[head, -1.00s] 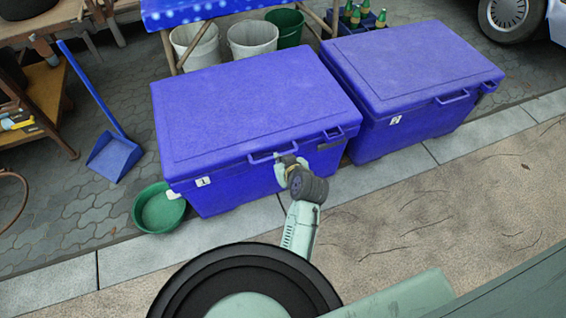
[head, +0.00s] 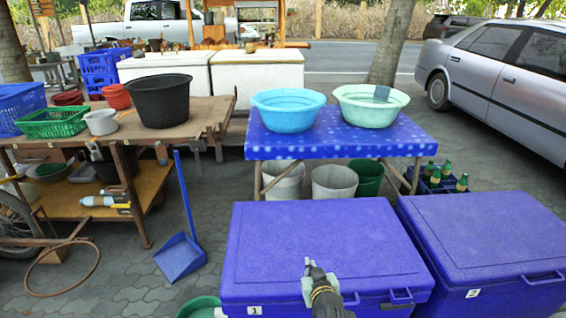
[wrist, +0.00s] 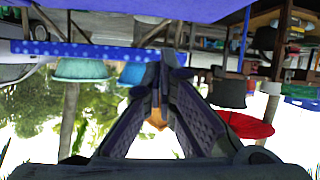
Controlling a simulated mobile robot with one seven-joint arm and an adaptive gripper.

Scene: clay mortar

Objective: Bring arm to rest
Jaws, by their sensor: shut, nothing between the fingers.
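My gripper (head: 310,265) shows at the bottom middle of the head view, in front of the left blue cooler box (head: 320,240), which is labelled 1. Its fingers are shut and empty. In the wrist view my gripper (wrist: 165,62) has its fingers converging, and the scene there is upside down. Nothing hangs from or sits between the fingers. The cooler's lid is closed. Most of my arm is below the head view's edge.
A second blue cooler box (head: 490,240) stands at the right. Behind is a blue table (head: 340,145) with two basins. A blue dustpan (head: 180,256) stands left. A wooden cart (head: 190,128) with tubs is farther left.

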